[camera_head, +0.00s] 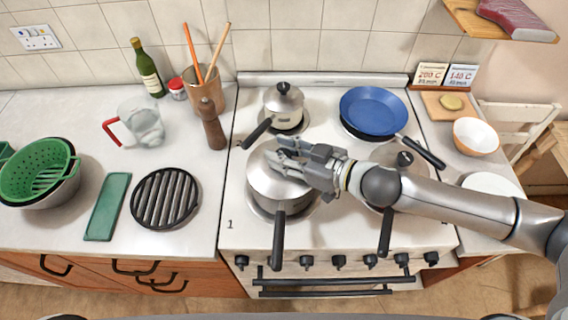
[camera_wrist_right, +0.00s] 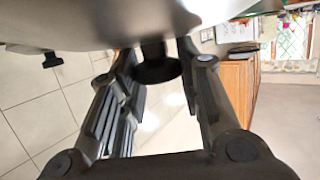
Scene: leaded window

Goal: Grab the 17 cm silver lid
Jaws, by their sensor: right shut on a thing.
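A silver lid (camera_head: 268,181) sits on the front-left pot, over the burner marked 1. My right gripper (camera_head: 285,152) reaches over it from the right and covers its knob in the head view. In the right wrist view the lid (camera_wrist_right: 100,22) fills the top, and its black knob (camera_wrist_right: 157,68) is between the fingers of the right gripper (camera_wrist_right: 155,55), which is shut on it. I cannot tell whether the lid is lifted off the pot. My left gripper is not in view.
A small lidded pot (camera_head: 284,101) stands behind, with a blue frying pan (camera_head: 373,110) at back right. Another lidded pan (camera_head: 404,160) is partly behind my right arm. A pepper mill (camera_head: 211,128) and a black grill plate (camera_head: 165,197) are on the left counter.

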